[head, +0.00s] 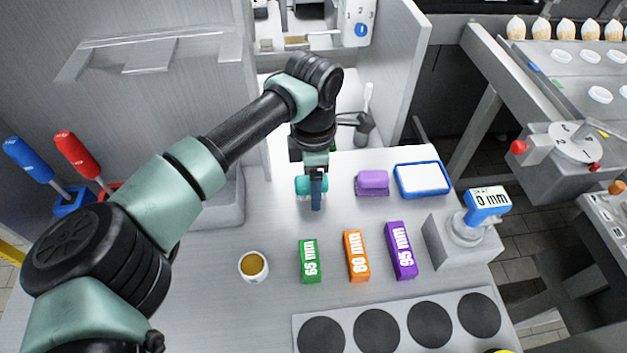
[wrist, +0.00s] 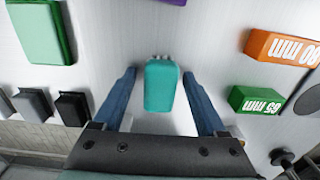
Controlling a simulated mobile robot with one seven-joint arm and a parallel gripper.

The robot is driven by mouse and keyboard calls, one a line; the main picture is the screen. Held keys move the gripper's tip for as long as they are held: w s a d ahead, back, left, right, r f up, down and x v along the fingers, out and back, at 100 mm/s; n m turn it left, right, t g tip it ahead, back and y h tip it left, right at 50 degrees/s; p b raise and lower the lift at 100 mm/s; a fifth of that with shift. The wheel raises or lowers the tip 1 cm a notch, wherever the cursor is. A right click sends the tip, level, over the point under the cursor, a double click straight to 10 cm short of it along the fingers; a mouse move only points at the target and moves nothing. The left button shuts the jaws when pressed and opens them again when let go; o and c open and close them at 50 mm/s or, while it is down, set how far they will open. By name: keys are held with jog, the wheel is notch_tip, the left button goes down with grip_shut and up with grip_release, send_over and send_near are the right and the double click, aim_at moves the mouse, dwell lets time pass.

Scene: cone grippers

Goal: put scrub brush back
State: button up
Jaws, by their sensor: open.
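A teal block with a row of small pale bristle-like tips at one end, which looks like the scrub brush (wrist: 161,88), lies on the grey counter in the wrist view. In the head view the brush (head: 303,185) is partly hidden behind my gripper (head: 316,197). My gripper's blue fingers are open in the wrist view (wrist: 160,74), one on each side of the brush. Gaps show between each finger and the brush. The lower end of the brush reaches close to the gripper's dark palm. I cannot make out a holder for it.
A purple block (head: 372,183) and a blue-rimmed tray (head: 423,180) stand to the right. Green (head: 310,261), orange (head: 356,257) and purple (head: 401,251) labelled blocks and a white cup (head: 253,266) stand nearer the front. A green block (wrist: 42,31) shows in the wrist view.

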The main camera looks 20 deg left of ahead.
notch_tip(320, 180, up, 12)
jog(key=shift+r, duration=0.15)
dwell(0.3)
